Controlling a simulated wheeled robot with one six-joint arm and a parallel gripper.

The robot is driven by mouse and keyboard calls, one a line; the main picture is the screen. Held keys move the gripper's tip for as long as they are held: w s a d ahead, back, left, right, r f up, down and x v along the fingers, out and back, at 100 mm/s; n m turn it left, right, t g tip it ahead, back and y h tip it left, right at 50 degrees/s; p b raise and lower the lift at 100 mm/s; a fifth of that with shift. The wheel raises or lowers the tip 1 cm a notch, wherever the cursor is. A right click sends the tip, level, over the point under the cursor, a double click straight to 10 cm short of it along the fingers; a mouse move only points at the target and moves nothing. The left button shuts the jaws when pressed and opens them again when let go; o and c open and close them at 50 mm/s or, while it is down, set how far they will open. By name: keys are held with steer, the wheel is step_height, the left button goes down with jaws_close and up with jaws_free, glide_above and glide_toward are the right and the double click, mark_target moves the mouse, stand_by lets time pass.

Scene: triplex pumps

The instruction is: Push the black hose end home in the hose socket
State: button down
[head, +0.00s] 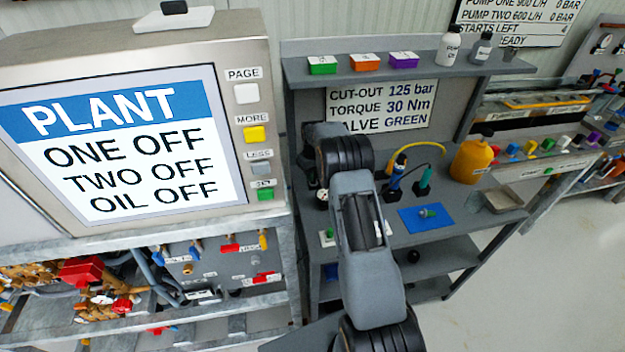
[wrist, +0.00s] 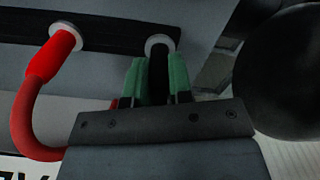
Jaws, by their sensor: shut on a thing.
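My gripper (wrist: 158,78) shows in the wrist view, its green-faced fingers shut on the black hose end (wrist: 159,76). The hose end points at the hose socket, a pale ring (wrist: 160,43) in a dark strip. Its tip meets the lower part of the ring in this view; how deep it sits I cannot tell. In the head view my own arm hides the gripper, and I cannot make out the hose end or the socket there.
In the wrist view a red hose (wrist: 42,72) runs into another pale ring (wrist: 62,31) at left. A large dark rounded shape (wrist: 290,75) fills the right. In the head view a bench (head: 450,248) holds a blue mat (head: 414,222) and a yellow jug (head: 471,160).

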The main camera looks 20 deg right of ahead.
steer(key=shift+r+p, duration=1.45)
steer(key=shift+r, duration=1.5)
